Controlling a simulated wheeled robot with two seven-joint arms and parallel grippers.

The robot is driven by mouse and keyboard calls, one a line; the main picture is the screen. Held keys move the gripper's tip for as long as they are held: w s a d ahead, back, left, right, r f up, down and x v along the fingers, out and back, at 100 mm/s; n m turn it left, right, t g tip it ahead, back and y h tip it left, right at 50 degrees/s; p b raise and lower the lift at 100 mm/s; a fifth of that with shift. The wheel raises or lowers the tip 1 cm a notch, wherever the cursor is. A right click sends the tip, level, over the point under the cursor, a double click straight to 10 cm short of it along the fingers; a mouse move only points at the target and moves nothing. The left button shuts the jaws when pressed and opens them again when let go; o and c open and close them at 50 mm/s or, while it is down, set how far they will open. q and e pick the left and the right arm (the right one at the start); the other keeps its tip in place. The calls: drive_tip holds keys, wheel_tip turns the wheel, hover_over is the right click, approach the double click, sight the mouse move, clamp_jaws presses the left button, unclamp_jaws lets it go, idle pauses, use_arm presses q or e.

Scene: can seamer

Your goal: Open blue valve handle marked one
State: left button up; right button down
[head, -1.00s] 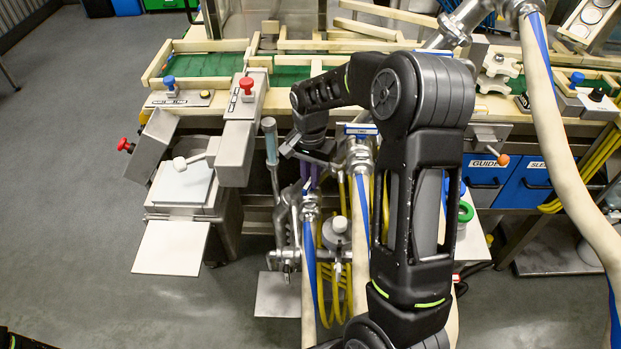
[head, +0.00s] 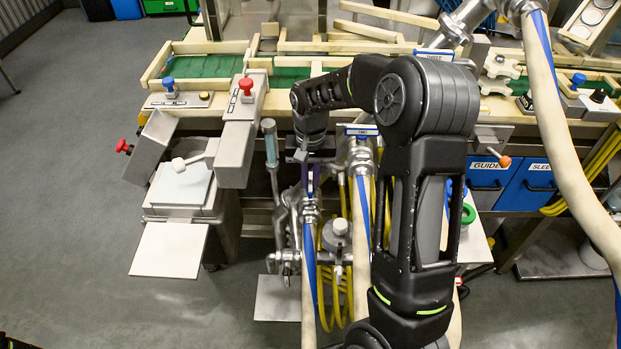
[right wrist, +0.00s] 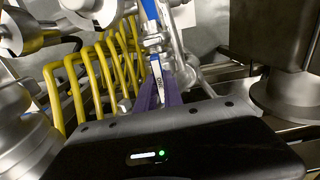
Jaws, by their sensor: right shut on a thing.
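My right gripper (head: 311,182) has purple fingers and points down among the pipe fittings, left of the sign marked TWO (head: 361,130). In the right wrist view, its fingers (right wrist: 164,92) are shut on a slim blue valve handle (right wrist: 156,72) with a pale marking too small to read. The handle stands lengthwise between the fingers, near a metal fitting. In the head view my wrist and gripper hide most of this handle, and no number one is legible. My left gripper is out of view.
Yellow hoses (right wrist: 100,75) run close left of the fingers in the right wrist view. A beige hose with a blue stripe (head: 309,270) hangs below the gripper. A grey-blue upright lever (head: 270,145) stands just left of my wrist. Open floor lies at the left.

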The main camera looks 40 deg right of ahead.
sight(310, 182)
drive_tip(key=c, duration=1.5)
unclamp_jaws()
wheel_tip(310, 182, up, 8)
drive_tip(key=shift+f+b, duration=0.1)
drive_tip(key=shift+b, duration=0.3)
